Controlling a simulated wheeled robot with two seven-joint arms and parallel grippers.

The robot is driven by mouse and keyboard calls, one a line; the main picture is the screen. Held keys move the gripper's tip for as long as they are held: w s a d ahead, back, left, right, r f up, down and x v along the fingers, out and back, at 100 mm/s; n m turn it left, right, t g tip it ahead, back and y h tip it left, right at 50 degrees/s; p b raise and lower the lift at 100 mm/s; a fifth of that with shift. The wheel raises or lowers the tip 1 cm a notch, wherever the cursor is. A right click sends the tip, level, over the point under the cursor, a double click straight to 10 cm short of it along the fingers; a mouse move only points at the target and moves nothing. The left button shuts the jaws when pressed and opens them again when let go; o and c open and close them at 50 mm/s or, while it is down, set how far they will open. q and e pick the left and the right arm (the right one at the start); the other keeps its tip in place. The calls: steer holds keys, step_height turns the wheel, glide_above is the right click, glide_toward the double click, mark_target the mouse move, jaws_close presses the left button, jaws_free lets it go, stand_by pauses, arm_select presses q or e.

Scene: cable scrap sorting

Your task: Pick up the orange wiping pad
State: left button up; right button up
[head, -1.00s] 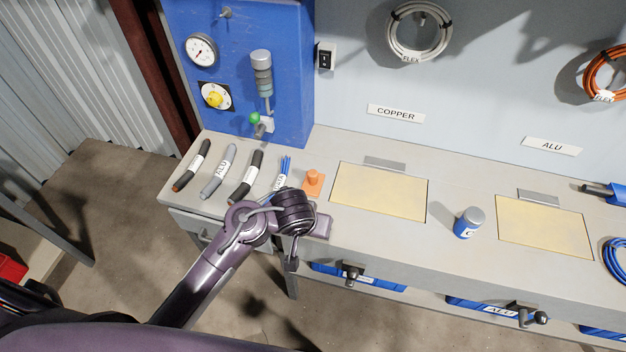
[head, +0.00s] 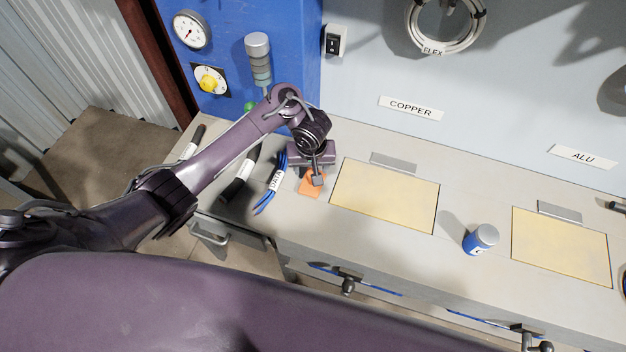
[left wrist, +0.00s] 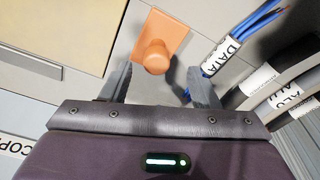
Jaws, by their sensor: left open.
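The orange wiping pad (head: 309,187) lies flat on the bench top, between the blue DATA cables and the left yellow panel. In the left wrist view the pad (left wrist: 172,38) shows its round knob, which sits between and just beyond the two open fingertips. My left gripper (head: 317,178) is open and empty over the pad and hides part of it in the head view. In the left wrist view the left gripper's fingers (left wrist: 158,82) stand apart on either side of the knob, and I see no clear contact. My right gripper does not show.
Blue DATA cables (head: 271,187) and a dark cable piece (head: 240,178) lie left of the pad. A yellow panel (head: 385,195) is set into the bench to its right. A blue can (head: 481,240) stands farther right. The blue machine (head: 295,50) rises behind my left arm.

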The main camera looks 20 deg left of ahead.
mark_target(312, 172)
arm_select(q)
steer(key=shift+f, duration=0.75)
steer(key=f, duration=0.1)
steer(key=w+f+b, duration=0.1)
steer(key=f, duration=0.1)
steer(key=shift+w+f, duration=0.2)
steer(key=shift+f, duration=0.2)
steer(key=c, duration=0.6)
steer(key=shift+c, duration=2.3)
steer(key=shift+s, duration=0.1)
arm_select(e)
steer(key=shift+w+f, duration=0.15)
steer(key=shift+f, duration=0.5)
